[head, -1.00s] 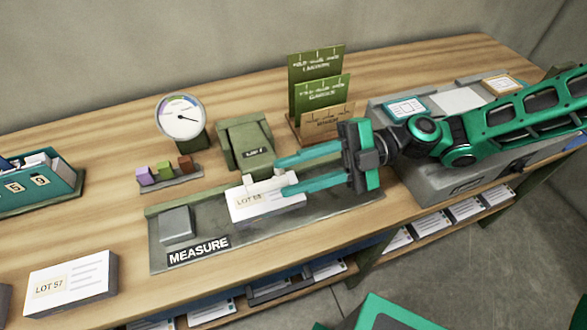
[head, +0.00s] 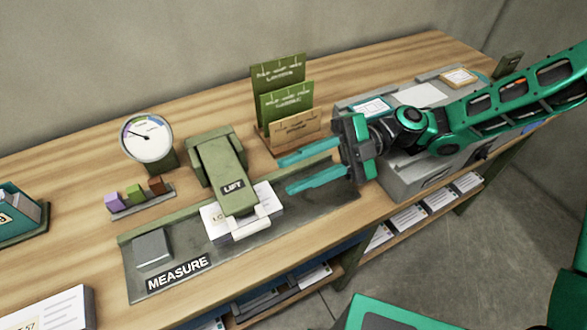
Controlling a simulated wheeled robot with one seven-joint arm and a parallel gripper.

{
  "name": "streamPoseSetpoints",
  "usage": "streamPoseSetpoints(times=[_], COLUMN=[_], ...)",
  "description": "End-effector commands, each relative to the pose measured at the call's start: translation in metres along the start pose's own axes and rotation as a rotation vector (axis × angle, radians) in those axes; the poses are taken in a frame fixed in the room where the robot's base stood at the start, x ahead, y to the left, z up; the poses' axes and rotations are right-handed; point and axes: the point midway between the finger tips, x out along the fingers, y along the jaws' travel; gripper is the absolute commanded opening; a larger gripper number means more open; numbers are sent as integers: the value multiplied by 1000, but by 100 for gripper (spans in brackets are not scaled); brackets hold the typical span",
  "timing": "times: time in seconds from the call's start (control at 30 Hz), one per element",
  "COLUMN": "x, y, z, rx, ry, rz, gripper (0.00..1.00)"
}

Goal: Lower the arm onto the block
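The green press arm (head: 233,187), labelled LIFT, is swung down from its green stand. Its pale front bar (head: 247,228) rests on or just over the white block (head: 269,200), and the arm hides the middle of the block and most of its label. The block lies on the dark MEASURE tray (head: 142,283). My gripper (head: 286,176) is open and empty. Its two teal fingers point left, just right of the press arm and behind the block's right end, apart from both as far as I can tell.
A round dial gauge (head: 147,139) stands behind the tray, its needle toward the upper left. A grey cube (head: 152,247) sits at the tray's left end. Three small coloured blocks (head: 135,194) stand in a rack. A card holder (head: 297,140) is close behind my fingers.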

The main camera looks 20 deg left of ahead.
Motion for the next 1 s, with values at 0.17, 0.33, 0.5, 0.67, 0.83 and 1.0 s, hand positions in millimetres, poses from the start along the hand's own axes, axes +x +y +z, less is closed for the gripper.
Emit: streamPoseSetpoints(times=[0.17, 0.33, 0.5, 0.67, 0.83, 1.0], x=[-11, -21, -31, -40, -47, -48], y=[0, 0, 0, 0, 0, -1], z=[0, 0, 1, 1, 1, 0], rx=[0, 0, 0, 0, 0, 0], ry=[-1, -1, -1, 0, -1, 0], rz=[0, 0, 1, 0, 0, 0], gripper=[31, 31, 31, 31, 31, 31])
